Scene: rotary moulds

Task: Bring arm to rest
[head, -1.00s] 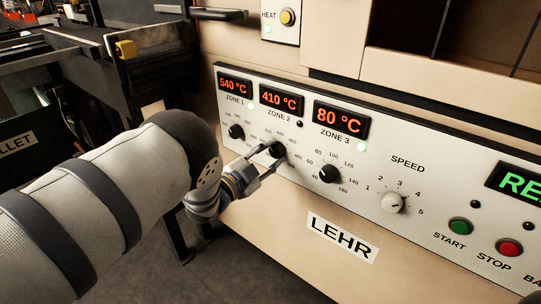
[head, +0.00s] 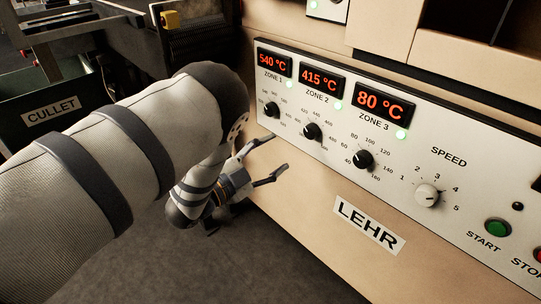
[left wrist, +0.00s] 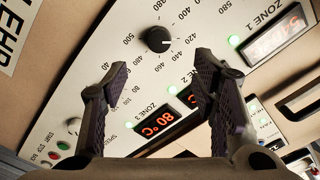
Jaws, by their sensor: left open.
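My left gripper (head: 277,153) is open and empty in the head view. It is in front of the cream cabinet, left of and below the zone 2 knob (head: 312,131) and apart from it. Its two dark fingers (left wrist: 164,98) stand spread in the left wrist view, with a black knob (left wrist: 158,39) beyond them on the white panel. The zone 2 display (head: 321,81) reads 415 °C and its lamp (head: 338,105) is green. My right gripper is not in view.
The lehr control panel (head: 400,128) holds more controls: the zone 1 knob (head: 271,109), zone 3 knob (head: 362,159), speed knob (head: 427,195) and green start button (head: 497,228). A cullet bin (head: 50,112) stands at the left. Dark floor (head: 245,265) is clear below.

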